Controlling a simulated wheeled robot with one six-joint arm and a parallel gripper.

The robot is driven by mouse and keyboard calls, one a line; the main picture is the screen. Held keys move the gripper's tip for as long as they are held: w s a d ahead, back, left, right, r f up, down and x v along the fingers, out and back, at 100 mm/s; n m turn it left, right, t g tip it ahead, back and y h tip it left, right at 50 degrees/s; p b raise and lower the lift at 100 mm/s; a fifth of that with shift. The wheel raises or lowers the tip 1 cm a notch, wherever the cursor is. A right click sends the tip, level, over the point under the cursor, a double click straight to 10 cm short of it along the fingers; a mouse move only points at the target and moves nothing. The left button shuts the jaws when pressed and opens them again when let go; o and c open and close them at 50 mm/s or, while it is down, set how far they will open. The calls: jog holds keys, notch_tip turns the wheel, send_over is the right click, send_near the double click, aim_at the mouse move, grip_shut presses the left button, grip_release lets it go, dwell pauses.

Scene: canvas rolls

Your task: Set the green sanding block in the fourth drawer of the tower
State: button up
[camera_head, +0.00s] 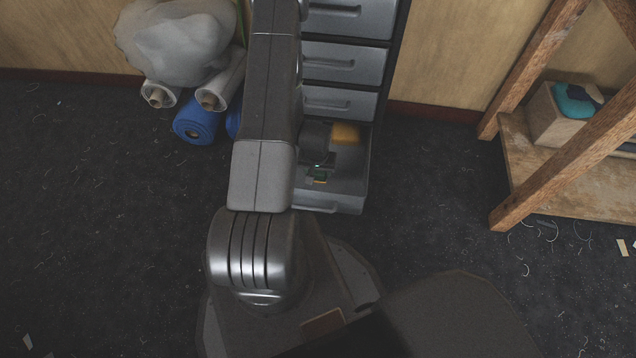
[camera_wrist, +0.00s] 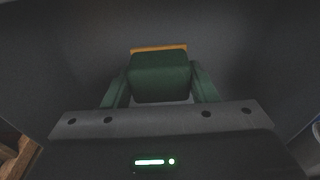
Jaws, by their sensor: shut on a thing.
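The grey drawer tower (camera_head: 345,62) stands against the wall at top centre, its top cut off by the frame. Its lowest visible drawer (camera_head: 340,190) is pulled out; the drawers above it are shut. My gripper (camera_wrist: 160,80) is down in the open drawer, shut on the green sanding block (camera_wrist: 160,68), which sits between its two fingers. The block also shows small in the head view (camera_head: 319,172). An orange strip (camera_wrist: 158,48) lies along the block's far edge. I cannot tell whether the block touches the drawer floor. My arm hides the drawer's left part.
A yellow-orange thing (camera_head: 345,134) is at the back of the open drawer. Blue (camera_head: 195,122) and white rolls (camera_head: 220,88) lie left of the tower, under a pale bundle (camera_head: 178,42). A wooden rack (camera_head: 590,180) stands at right. The floor between is clear except scraps.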

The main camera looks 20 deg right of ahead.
aim_at(318, 186)
jog(key=shift+f+b, duration=1.85)
jog(key=shift+f, duration=1)
jog(key=shift+f, duration=0.1)
jog(key=o, duration=0.9)
jog(key=shift+o, duration=0.2)
jog(key=r+p, duration=0.2)
jog(key=r, duration=0.2)
jog(key=r+p, duration=0.3)
jog(key=r, duration=0.1)
jog(key=s+r+p, duration=0.1)
jog(key=r+p, duration=0.2)
jog(key=r, duration=0.1)
jog(key=shift+s+a, duration=0.1)
jog(key=shift+a, duration=0.25)
